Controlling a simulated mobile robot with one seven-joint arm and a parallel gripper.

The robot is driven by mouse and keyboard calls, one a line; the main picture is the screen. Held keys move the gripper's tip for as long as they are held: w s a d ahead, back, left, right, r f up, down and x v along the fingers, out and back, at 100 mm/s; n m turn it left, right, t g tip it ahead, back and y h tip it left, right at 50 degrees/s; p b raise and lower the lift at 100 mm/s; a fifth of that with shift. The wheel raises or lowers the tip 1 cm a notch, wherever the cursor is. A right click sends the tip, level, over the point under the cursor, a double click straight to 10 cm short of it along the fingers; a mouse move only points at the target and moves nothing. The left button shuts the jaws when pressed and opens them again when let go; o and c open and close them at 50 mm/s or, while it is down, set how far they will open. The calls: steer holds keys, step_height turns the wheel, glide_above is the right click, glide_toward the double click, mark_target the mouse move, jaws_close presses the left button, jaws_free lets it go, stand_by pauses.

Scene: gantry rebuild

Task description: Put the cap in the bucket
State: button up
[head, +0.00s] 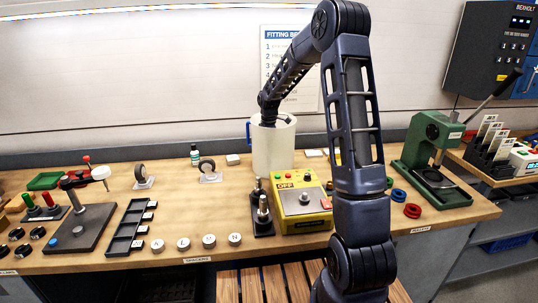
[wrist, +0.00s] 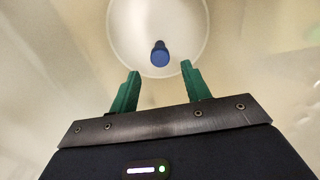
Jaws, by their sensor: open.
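The bucket (head: 273,152) is a tall white container with a blue handle at its left side, standing at the back of the bench. My arm reaches down into its open top in the head view, and my gripper is hidden inside there. In the wrist view, my gripper (wrist: 157,68) has its two green fingers apart with nothing between them. Beyond the fingertips, a small blue rounded piece (wrist: 159,53), which looks like the cap, lies on the round pale bucket floor. It is apart from both fingers.
A yellow control box (head: 301,208) stands in front of the bucket, with a black stand (head: 263,215) beside it. A green press (head: 432,160) is at the right. Round lettered pieces (head: 209,241) lie along the front edge. The bench left of the bucket is partly clear.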

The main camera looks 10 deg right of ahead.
steer(key=shift+r, duration=2.05)
steer(key=s+d+r+m+t+y, duration=0.1)
steer(key=s+d+r+m+t, duration=0.35)
steer(key=s+r, duration=1)
steer(key=s+d+m, duration=0.2)
steer(key=s+m, duration=0.2)
steer(key=s, duration=0.5)
steer(key=s+d+m, duration=0.3)
steer(key=s+m, duration=0.2)
steer(key=s, duration=0.4)
steer(key=s+d+m+h, duration=0.1)
steer(key=s+m, duration=0.3)
steer(key=s, duration=0.5)
steer(key=shift+d+r, duration=0.2)
steer(key=shift+d, duration=0.55)
